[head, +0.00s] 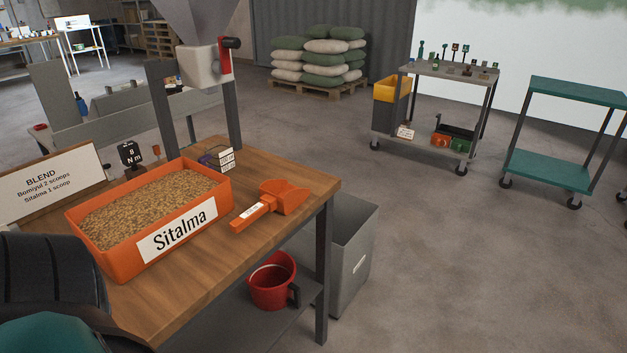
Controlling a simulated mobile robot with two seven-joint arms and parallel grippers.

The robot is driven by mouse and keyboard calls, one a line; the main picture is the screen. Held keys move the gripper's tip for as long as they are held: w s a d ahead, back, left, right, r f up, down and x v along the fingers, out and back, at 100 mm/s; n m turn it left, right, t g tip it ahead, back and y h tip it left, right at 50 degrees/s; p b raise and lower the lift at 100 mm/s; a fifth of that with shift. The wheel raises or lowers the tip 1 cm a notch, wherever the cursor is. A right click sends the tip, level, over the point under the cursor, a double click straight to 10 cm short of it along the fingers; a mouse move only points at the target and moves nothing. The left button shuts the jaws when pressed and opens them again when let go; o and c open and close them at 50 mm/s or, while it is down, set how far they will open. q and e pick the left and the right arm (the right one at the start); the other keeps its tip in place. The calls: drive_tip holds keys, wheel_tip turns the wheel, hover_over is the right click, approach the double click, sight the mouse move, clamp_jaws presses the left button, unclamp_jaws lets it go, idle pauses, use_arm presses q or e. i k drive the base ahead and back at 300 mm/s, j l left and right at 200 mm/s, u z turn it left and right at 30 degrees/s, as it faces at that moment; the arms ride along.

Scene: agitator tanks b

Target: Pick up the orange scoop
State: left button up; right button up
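The orange scoop (282,199) lies on the wooden table (200,284) near its right corner. Its handle, with a small white label, points toward the lower left, and its wide bowl is on the right. It is to the right of the orange bin labelled Sitalma, apart from it. Nothing is holding the scoop. Dark and teal parts at the lower left edge seem to be my own arm. Neither gripper's fingers show.
The orange Sitalma bin (112,261) full of grain fills the table's middle. A BLEND sign (50,187) stands behind left, small dark box (214,160) behind the bin. A red bucket (270,288) sits on the lower shelf. A grey bin (352,262) stands right of the table.

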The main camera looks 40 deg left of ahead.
sight(281, 196)
drive_tip(key=i, duration=1.4)
drive_tip(key=i+l+u, duration=0.2)
drive_tip(key=i, duration=0.4)
drive_tip(key=i+u, duration=0.2)
drive_tip(key=i, duration=0.4)
drive_tip(key=u, duration=3.05)
